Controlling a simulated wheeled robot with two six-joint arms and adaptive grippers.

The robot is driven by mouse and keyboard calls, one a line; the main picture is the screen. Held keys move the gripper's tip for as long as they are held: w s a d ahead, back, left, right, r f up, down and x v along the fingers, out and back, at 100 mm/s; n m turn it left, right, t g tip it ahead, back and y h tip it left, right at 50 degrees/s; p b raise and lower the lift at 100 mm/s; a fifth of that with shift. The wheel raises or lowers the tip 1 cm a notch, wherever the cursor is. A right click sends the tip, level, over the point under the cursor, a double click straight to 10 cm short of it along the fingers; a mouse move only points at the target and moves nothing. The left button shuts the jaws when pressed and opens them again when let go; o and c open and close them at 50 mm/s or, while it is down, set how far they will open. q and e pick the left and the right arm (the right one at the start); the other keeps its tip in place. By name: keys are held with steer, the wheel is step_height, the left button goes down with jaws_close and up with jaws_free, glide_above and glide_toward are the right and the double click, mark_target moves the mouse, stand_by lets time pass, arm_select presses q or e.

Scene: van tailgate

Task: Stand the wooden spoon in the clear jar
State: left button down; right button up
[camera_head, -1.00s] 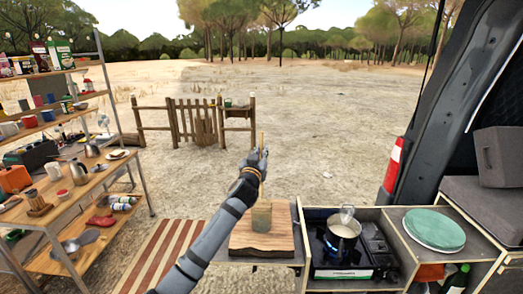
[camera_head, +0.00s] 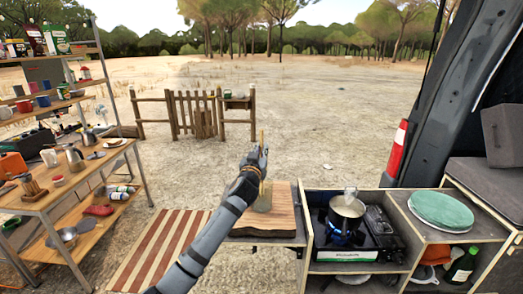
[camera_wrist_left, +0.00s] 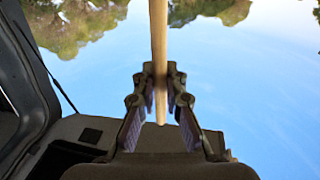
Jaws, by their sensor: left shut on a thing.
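The wooden spoon (camera_head: 262,138) is a thin light stick in my left gripper (camera_head: 259,160), rising above the fingers. In the left wrist view my left gripper (camera_wrist_left: 160,95) is shut on the pale spoon handle (camera_wrist_left: 159,45), and its rounded end shows between the fingers. The clear jar (camera_head: 265,200) stands upright on a wooden board, just below the gripper in the head view and partly hidden by my left wrist. I cannot tell whether the spoon's lower end is over the jar. My right gripper is not in view.
The wooden board (camera_head: 283,222) lies on the counter left of a lit stove (camera_head: 345,254) with a pot (camera_head: 347,207). A green round lid (camera_head: 441,209) lies farther right. A loaded shelf (camera_head: 45,202) stands at the left, beside a striped mat (camera_head: 160,247).

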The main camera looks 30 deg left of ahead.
arm_select(q)
steer(key=shift+f, duration=0.3)
steer(key=shift+r, duration=0.1)
steer(key=c, duration=1.3)
jaws_free()
steer(key=shift+c, duration=0.2)
steer(key=v, duration=1.2)
